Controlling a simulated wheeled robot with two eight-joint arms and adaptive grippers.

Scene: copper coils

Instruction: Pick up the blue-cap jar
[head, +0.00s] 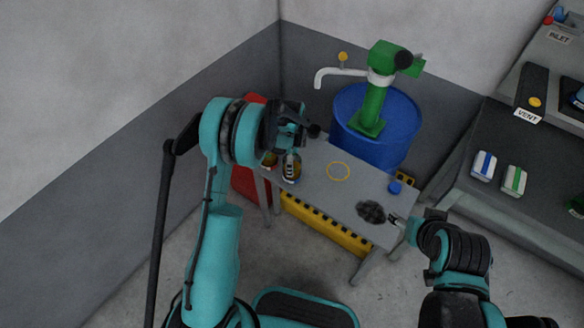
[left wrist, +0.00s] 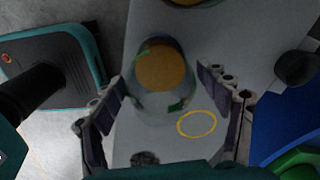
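A glass jar with amber contents (head: 291,169) stands on the grey table under my left gripper (head: 290,150).
The grey table (head: 325,192) bears a yellow ring mark (head: 338,171) and a dark coil-like heap (head: 371,212) near my right gripper. A blue drum (head: 345,105) with a green pump (head: 372,105) stands behind. A dark bench (head: 530,160) is at right.

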